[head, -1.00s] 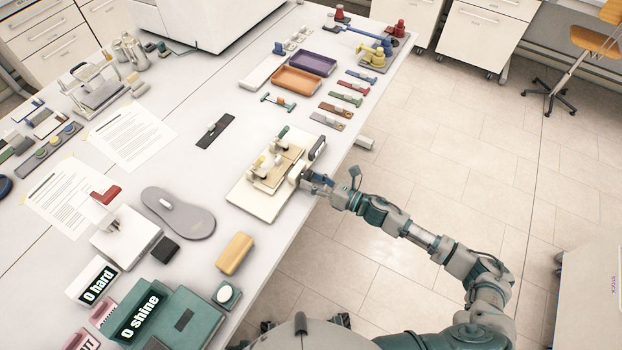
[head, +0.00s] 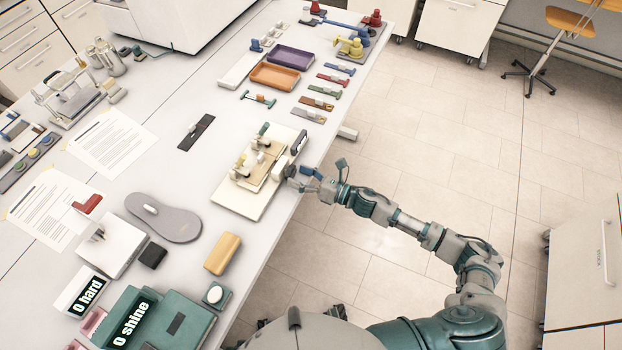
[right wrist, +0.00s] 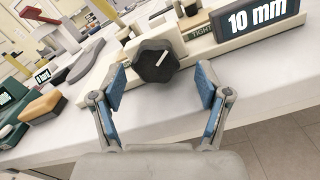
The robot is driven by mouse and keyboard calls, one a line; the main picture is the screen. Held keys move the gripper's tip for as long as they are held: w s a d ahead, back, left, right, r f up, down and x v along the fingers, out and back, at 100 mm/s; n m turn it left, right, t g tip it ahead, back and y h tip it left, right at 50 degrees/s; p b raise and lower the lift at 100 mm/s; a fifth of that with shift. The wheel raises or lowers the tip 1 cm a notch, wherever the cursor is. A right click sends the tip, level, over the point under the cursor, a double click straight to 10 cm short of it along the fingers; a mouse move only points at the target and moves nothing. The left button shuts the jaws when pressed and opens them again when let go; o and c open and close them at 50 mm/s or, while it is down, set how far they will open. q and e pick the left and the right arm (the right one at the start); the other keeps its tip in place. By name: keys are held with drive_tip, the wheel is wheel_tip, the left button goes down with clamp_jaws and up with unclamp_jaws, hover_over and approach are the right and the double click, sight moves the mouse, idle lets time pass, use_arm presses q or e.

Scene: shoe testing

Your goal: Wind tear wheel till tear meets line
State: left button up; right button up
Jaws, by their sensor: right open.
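The tear tester is a cream board (head: 232,199) with a tan clamped block near the front edge of the table. Its dark knobbed wheel (right wrist: 155,60) with a white pointer mark faces me in the right wrist view. My right gripper (right wrist: 163,88) is open, its blue-padded fingers on either side of the wheel with a gap to each. In the head view my right gripper (head: 308,180) is at the board's right side. A display (right wrist: 262,18) beside the wheel reads "10 mm", near a "TIGHT" label. The tear and the line cannot be made out. My left gripper is not in view.
A grey sole (head: 165,218), a yellow block (head: 222,253) and a green box reading "0 shine" (head: 160,320) lie nearer me. Orange (head: 274,77) and purple (head: 290,60) trays and several coloured tools lie farther along.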

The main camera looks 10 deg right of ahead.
drive_tip(key=v, duration=1.1)
drive_tip(key=shift+s+d, duration=0.2)
drive_tip(key=shift+d, duration=0.15)
drive_tip(key=shift+a+f, duration=0.1)
